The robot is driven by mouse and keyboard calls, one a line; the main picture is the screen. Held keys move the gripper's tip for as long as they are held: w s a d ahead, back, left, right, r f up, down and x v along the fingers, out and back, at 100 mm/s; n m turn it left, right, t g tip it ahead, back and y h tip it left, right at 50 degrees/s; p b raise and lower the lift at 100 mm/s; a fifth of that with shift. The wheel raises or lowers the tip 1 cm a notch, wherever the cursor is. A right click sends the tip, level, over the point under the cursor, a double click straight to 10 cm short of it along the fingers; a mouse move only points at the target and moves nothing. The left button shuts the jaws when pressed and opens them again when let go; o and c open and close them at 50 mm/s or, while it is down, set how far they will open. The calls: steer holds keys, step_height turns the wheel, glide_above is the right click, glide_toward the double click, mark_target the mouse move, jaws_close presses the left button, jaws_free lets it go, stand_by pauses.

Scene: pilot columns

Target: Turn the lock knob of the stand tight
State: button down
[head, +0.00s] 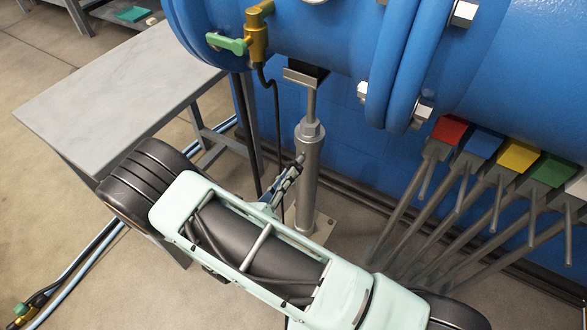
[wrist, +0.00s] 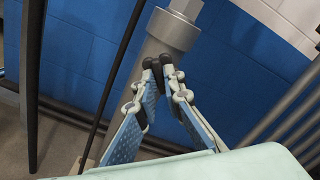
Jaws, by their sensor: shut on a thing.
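The stand (head: 307,190) is a grey metal column on a floor plate, upright beneath the blue pipe. A thinner rod rises from its collar to a bracket under the pipe. In the wrist view the stand (wrist: 152,48) runs up behind my fingers to its wide collar. My gripper (head: 297,164) reaches the stand's side just below the collar. In the wrist view my gripper (wrist: 158,64) has its dark fingertips close together against the column, shut on the lock knob. The knob itself is almost wholly hidden between the fingertips.
A grey table (head: 120,90) stands at the left. The blue pipe (head: 330,35) with a green-handled brass valve (head: 250,40) hangs above the stand. Several posts with coloured tops, one red (head: 450,129), lean at the right. A black cable (head: 277,130) hangs beside the stand.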

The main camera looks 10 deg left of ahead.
steer(key=shift+m+b, duration=0.3)
steer(key=shift+m, duration=1)
steer(key=m, duration=0.2)
steer(key=shift+m+b, duration=0.3)
steer(key=shift+b, duration=0.05)
steer(key=c, duration=1.9)
jaws_free()
steer(key=shift+c, duration=0.2)
steer(key=v, duration=0.8)
